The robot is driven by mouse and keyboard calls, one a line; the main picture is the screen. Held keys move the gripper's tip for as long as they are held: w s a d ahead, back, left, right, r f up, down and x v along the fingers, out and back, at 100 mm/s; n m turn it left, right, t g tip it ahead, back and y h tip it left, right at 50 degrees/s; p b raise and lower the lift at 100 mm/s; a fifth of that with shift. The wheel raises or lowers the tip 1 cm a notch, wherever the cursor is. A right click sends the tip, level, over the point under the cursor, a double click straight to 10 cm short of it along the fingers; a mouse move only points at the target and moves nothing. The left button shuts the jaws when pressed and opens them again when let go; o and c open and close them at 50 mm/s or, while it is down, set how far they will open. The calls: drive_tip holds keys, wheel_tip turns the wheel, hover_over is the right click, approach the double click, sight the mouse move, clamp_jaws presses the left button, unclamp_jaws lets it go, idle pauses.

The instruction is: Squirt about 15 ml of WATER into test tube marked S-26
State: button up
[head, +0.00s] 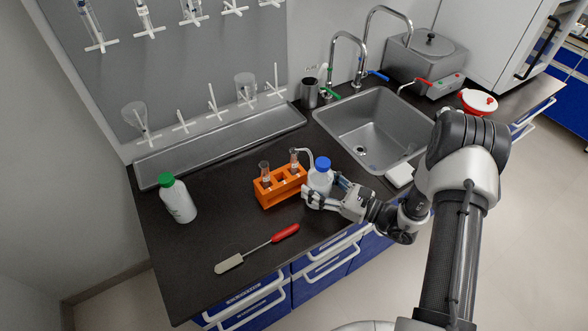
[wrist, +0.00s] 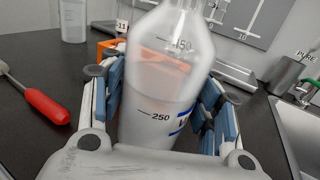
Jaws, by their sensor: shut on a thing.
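A clear wash bottle with a blue cap (head: 321,177) stands upright between my fingers; the wrist view shows its body (wrist: 165,90) with 150 and 250 marks and a partly hidden blue label. My gripper (head: 314,196) is shut on it from the front right. Its bent spout reaches left over the right test tube (head: 294,158) in the orange rack (head: 281,187). Another test tube (head: 265,171) stands at the rack's left. In the wrist view a tube tag (wrist: 122,26) ending in -11 shows; the other tube's mark is hidden or too small to read.
A white bottle with a green cap (head: 177,199) stands left. A red-handled spatula (head: 258,247) lies in front. The sink (head: 372,130) is behind right. A grey cup (head: 310,93) and a drying board (head: 180,70) are at the back.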

sight(328, 174)
drive_tip(key=shift+r, duration=0.15)
drive_tip(key=shift+r+p, duration=2.1)
drive_tip(key=shift+r, duration=0.85)
drive_tip(key=shift+d, duration=0.1)
